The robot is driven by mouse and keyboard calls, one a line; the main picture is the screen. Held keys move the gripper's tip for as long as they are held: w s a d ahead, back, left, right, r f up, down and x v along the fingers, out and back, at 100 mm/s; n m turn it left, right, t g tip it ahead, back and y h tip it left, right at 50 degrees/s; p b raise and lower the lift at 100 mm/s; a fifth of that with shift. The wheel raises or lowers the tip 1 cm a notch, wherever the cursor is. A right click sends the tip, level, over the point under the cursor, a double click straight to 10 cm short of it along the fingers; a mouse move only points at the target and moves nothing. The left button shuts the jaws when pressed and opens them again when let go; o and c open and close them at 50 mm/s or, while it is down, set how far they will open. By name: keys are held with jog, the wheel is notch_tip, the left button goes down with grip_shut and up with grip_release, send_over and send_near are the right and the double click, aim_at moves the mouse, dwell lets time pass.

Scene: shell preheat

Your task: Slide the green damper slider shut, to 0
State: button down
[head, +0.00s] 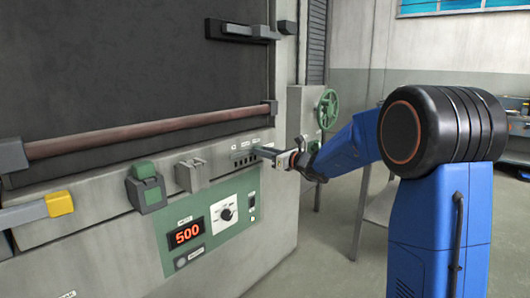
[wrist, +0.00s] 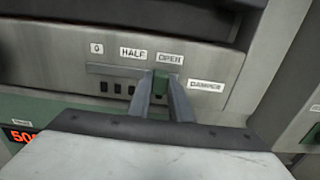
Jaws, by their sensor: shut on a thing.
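The green damper slider (wrist: 160,84) sits in a horizontal slot on the grey furnace panel, just under the OPEN label (wrist: 170,58). The HALF label (wrist: 133,53) and then the 0 label (wrist: 97,48) are to its left, and the DAMPER label (wrist: 206,86) is to its right. My gripper (head: 263,151) reaches the panel from the right in the head view and is shut on the slider, with one finger on each side of it. In the head view my fingers hide the slider.
Below the slot is a green control panel (head: 175,212) with a red 500 display (head: 186,233) and a dial (head: 227,214). To the left are a green-capped block (head: 147,186) and a yellow-ended handle (head: 60,203). A green handwheel (head: 327,108) is to the right. The slot left of the slider looks clear.

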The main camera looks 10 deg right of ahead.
jog(key=s+a, duration=0.2)
jog(key=a, duration=0.1)
jog(key=s+a, duration=0.2)
jog(key=a, duration=0.1)
jog(key=s+a, duration=0.2)
jog(key=a, duration=0.1)
jog(key=shift+s, duration=0.3)
jog(key=shift+a, duration=0.1)
jog(key=c, duration=1.6)
grip_release()
jog(key=shift+s, duration=0.1)
jog(key=v, duration=1.7)
jog(key=shift+s, duration=0.1)
